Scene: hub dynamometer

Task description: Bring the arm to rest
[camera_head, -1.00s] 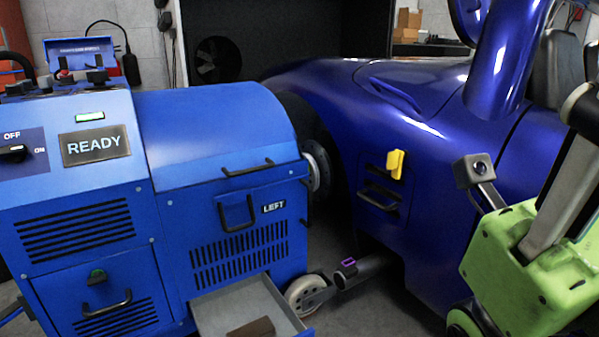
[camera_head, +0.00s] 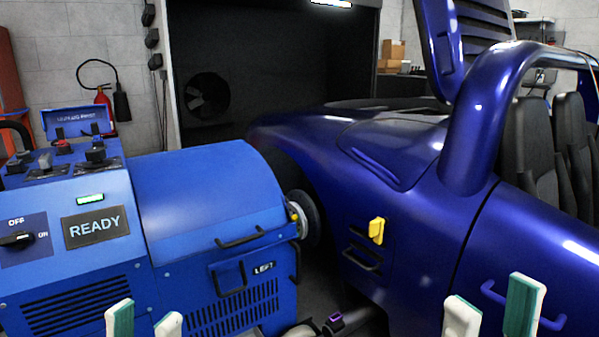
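My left gripper (camera_head: 146,312) shows at the bottom left, in front of the blue dynamometer unit (camera_head: 205,190). My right gripper (camera_head: 494,292) shows at the bottom right, in front of the dark blue car (camera_head: 410,210). Its fingers are spread wide and nothing is held between them. Both grippers point up. Only the fingers show; the arms behind them are below the picture.
A yellow handle (camera_head: 377,231) sits on the car's side. A purple-marked part (camera_head: 335,320) lies low between unit and car. A dark fan enclosure (camera_head: 270,60) stands behind.

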